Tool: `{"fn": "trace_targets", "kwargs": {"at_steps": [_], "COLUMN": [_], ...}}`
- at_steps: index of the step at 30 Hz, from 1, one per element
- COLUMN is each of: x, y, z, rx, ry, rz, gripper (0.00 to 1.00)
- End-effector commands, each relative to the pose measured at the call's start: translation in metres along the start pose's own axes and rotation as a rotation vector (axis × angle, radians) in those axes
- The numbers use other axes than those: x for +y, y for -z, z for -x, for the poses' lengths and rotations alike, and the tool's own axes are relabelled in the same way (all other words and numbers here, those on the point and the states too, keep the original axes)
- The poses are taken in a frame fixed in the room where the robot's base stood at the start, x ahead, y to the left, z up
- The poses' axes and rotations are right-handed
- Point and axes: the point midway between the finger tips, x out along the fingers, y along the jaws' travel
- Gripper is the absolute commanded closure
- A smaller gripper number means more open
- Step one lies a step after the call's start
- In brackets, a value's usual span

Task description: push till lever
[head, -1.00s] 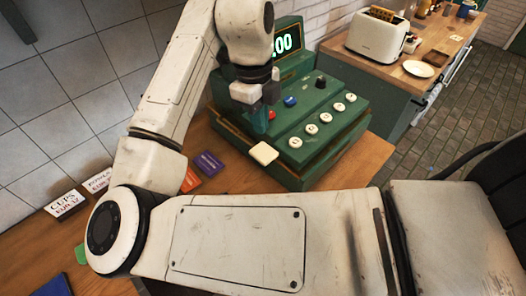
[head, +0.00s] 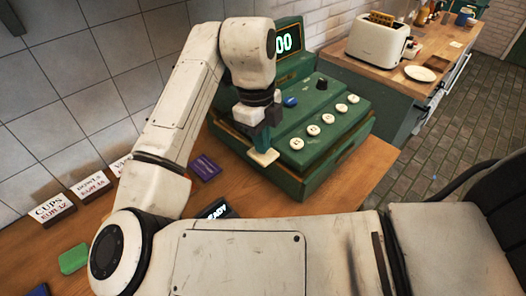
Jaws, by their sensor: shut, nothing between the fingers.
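The green till (head: 318,150) stands on the wooden counter, with a lit display (head: 285,43) at its back. A cream, square lever pad (head: 266,160) sticks out at the till's left front corner. My gripper (head: 262,148) points down over this pad, its fingers shut and empty. The fingertips are at the pad's top face and cover part of it; I cannot tell whether they press on it. The lever's joint with the till is partly hidden by my gripper.
Round white keys (head: 312,131), a blue key (head: 290,101) and a black knob (head: 321,84) sit on the till. A toaster (head: 378,40) and plate (head: 420,73) stand on the far counter.

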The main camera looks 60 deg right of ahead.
Motion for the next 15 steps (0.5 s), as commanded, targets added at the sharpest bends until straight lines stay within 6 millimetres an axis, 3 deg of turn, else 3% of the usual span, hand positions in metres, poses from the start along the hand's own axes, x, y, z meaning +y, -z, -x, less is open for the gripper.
{"fn": "trace_targets", "kwargs": {"at_steps": [12,15], "x": [0.000,0.000], "y": [-0.004,-0.004], "z": [-0.041,-0.036], "rx": [0.001,0.000], "ry": [0.000,0.000], "rz": [0.000,0.000], "gripper": [1.00,1.00]}}
